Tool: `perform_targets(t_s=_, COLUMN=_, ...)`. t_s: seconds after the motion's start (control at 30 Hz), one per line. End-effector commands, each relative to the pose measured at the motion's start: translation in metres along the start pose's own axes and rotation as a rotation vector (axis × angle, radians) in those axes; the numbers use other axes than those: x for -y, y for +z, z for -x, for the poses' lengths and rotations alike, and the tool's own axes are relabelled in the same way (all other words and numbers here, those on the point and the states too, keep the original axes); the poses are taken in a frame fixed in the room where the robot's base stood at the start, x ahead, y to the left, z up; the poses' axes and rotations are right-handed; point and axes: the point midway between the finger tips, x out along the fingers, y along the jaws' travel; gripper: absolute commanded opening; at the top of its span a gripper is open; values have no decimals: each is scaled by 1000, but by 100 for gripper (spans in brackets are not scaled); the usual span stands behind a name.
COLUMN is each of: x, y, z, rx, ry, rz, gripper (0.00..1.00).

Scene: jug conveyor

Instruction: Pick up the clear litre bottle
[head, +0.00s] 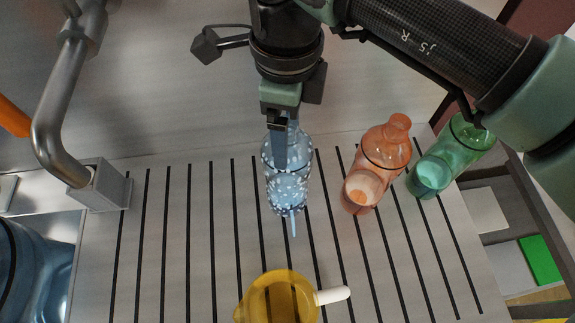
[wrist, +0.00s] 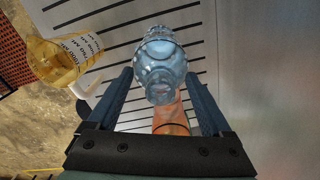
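The clear bottle (head: 290,187), bluish with white flecks, stands on the slatted surface directly under my gripper (head: 280,163) in the head view. My gripper's fingers partly cover its upper part there. In the wrist view the clear bottle (wrist: 162,52) shows between and beyond the two fingertips, with its neck toward the camera. My gripper (wrist: 158,76) is open there, with a gap between each finger and the bottle. No contact is visible.
An orange bottle (head: 386,150) and a green bottle (head: 457,150) stand to the right. A yellow jug (head: 280,300) with a white handle is at the front. A metal pipe (head: 52,120) and a blue container (head: 35,265) are at left. The slats left of the clear bottle are bare.

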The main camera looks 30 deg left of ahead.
Motion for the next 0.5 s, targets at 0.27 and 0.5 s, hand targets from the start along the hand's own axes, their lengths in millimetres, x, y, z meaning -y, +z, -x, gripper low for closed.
perform_targets(t_s=0.27, x=0, y=0, z=0, rx=0, ry=0, rz=0, gripper=32)
perform_targets(t_s=0.5, x=0, y=0, z=0, rx=-1, ry=2, rz=0, gripper=0)
